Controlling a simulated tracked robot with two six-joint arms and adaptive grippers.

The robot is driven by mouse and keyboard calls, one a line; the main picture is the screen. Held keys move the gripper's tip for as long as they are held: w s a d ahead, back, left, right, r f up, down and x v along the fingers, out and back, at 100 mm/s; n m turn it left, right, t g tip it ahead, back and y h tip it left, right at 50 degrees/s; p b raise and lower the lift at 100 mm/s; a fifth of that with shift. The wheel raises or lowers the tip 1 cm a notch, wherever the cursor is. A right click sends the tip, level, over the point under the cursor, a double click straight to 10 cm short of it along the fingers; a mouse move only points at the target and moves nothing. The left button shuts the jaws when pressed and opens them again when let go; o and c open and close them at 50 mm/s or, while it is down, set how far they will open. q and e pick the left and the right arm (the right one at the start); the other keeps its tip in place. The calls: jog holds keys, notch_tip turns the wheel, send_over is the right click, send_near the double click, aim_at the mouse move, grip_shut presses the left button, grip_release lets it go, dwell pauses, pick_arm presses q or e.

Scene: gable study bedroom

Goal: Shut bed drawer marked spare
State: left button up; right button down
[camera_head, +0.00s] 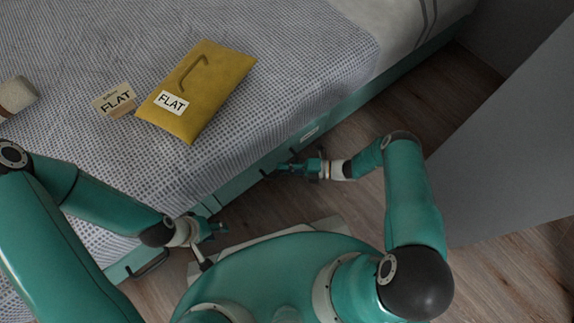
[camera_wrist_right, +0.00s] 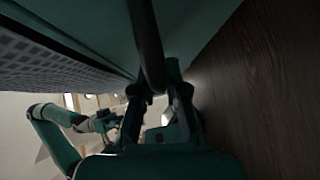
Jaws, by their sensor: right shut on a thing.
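The teal bed drawer front (camera_head: 335,119) runs along the lower side of the bed, with a small pale label (camera_head: 309,134) too small to read. My right gripper (camera_head: 283,168) is at this front, shut on its dark bar handle. In the right wrist view the dark handle (camera_wrist_right: 147,45) runs between the fingers of the right gripper (camera_wrist_right: 158,92). My left gripper (camera_head: 218,229) is low beside the bed, apart from the right one; its finger opening is not clear. I cannot tell how far the drawer stands out.
Another teal front with a dark handle (camera_head: 150,266) is at lower left. On the bedspread (camera_head: 270,60) lie a mustard folder (camera_head: 215,85) marked FLAT, a FLAT card (camera_head: 113,101) and a rolled item (camera_head: 17,95). A grey panel (camera_head: 510,150) stands at right; wooden floor (camera_head: 440,95) lies between.

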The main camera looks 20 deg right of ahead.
jog(key=c, duration=1.2)
grip_release()
jog(key=shift+w+f, duration=0.1)
jog(key=shift+w, duration=0.1)
jog(key=shift+s+d, duration=0.1)
jog(key=v, duration=1.1)
jog(key=shift+s+d, duration=0.2)
jog(key=shift+d, duration=0.15)
